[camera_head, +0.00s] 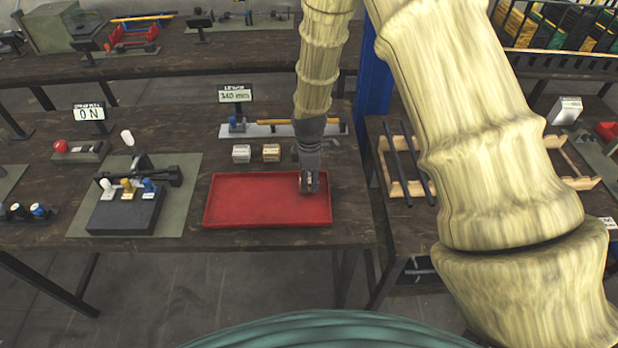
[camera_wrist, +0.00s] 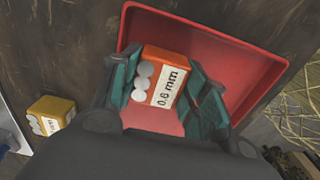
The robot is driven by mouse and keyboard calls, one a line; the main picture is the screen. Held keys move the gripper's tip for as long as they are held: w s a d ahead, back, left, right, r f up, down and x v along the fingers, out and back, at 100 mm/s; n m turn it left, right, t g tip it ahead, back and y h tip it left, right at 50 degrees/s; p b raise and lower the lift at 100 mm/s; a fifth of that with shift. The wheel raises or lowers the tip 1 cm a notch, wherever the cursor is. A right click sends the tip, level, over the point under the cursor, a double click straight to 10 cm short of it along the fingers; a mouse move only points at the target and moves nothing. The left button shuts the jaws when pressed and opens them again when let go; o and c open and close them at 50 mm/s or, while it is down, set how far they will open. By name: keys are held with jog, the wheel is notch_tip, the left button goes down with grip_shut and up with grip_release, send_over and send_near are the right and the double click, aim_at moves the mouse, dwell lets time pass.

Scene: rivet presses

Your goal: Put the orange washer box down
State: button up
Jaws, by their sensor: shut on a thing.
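The orange washer box (camera_wrist: 168,60) is between the two teal finger pads of my gripper (camera_wrist: 164,90) in the wrist view. Its label reads "0.6 mm" beside white round marks. My gripper (camera_head: 309,188) points down over the right part of the red tray (camera_head: 255,200) in the head view and mostly hides the box there. The tray's red floor and rim (camera_wrist: 215,35) show around the box in the wrist view. I cannot tell whether the box touches the tray floor. The rest of the tray is empty.
A whitish box (camera_head: 241,153) and a tan-yellow box (camera_head: 271,152) stand behind the tray. A yellow box (camera_wrist: 52,112) also shows in the wrist view. A dark block with coloured knobs (camera_head: 126,212) stands left of the tray. A rack (camera_head: 405,170) is to the right.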

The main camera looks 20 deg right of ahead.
aim_at(309, 178)
jog(key=shift+f, duration=0.15)
jog(key=o, duration=0.8)
jog(key=shift+r, duration=0.25)
jog(key=shift+r+b, duration=1.9)
jog(key=shift+r, duration=4.05)
